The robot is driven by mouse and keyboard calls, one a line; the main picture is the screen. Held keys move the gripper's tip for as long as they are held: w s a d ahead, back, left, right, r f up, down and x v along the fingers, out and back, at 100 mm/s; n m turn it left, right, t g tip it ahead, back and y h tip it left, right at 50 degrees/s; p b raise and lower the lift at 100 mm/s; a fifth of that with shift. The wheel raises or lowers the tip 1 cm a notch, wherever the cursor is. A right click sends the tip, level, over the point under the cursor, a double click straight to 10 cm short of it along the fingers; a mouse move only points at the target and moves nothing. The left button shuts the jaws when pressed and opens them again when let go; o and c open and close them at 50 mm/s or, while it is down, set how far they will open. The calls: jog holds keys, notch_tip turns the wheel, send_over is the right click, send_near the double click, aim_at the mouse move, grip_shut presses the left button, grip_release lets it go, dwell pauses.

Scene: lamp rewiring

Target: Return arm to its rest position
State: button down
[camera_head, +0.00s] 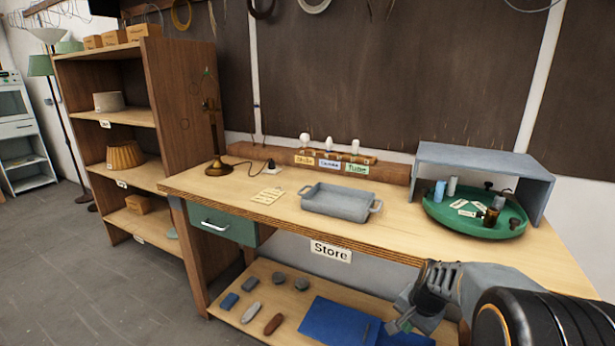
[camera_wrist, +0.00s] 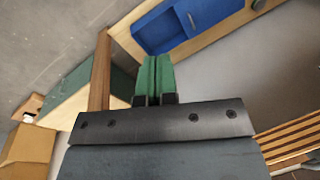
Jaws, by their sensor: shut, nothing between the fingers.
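My gripper (camera_head: 401,326) is at the lower right of the head view, in front of the bench and near its lower shelf. In the wrist view its two green fingers (camera_wrist: 154,76) are together, with nothing between them. My arm comes in from the lower right corner of the head view. The wooden workbench (camera_head: 235,196) stands behind the gripper. A blue tray (camera_head: 337,326) on the lower shelf lies left of the gripper and also shows in the wrist view (camera_wrist: 160,32). The head view does not show clearly whether the gripper touches anything.
A grey two-handled tray (camera_head: 340,203), a brass lamp base (camera_head: 219,167) and a green round tray (camera_head: 470,229) under a grey stand (camera_head: 487,159) are on the bench top. A shelf unit (camera_head: 178,93) stands left. The floor (camera_head: 95,275) at left is clear.

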jog(key=s+a+r+n+p, duration=0.2)
jog(key=s+r+n+p, duration=0.1)
jog(key=r, duration=0.4)
jog(key=s+a+r+n+t+h+p, duration=0.1)
jog(key=s+a+r+n+p, duration=0.2)
jog(key=s+r, duration=0.3)
jog(key=s+a+r+n+p, duration=0.3)
jog(key=s+r+p, duration=0.1)
jog(key=r, duration=0.4)
jog(key=shift+s+r+t, duration=0.3)
jog(key=shift+s, duration=0.2)
